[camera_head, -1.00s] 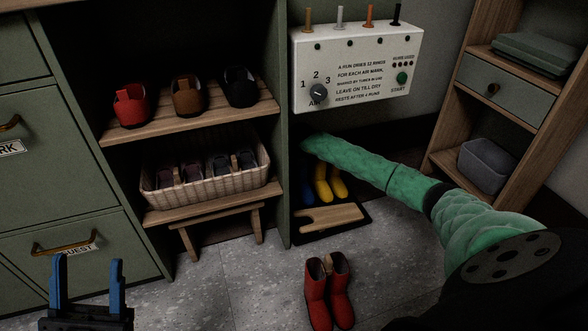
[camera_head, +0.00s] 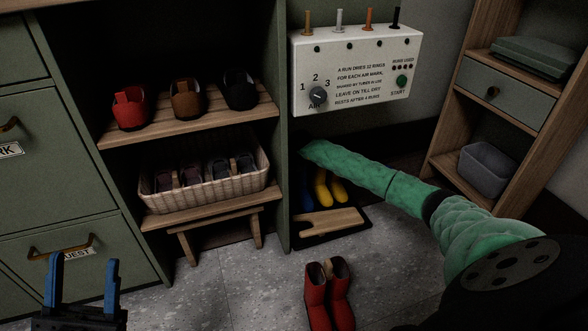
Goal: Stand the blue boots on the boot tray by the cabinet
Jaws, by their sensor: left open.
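A blue boot (camera_head: 306,197) shows in part at the left of the dark boot tray (camera_head: 340,237), in the bay right of the shelf cabinet. Whether both blue boots are there I cannot tell, as a green textured shape in front and shadow hide the upper part. My left gripper (camera_head: 82,282) is at the lower left, open and empty, its two blue fingers pointing up in front of the lower drawer, well away from the tray.
Red boots (camera_head: 316,297) stand on the floor in front. A control box (camera_head: 357,70) hangs above. A shoe basket (camera_head: 205,190) is left. The green shape (camera_head: 380,180) crosses from the right.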

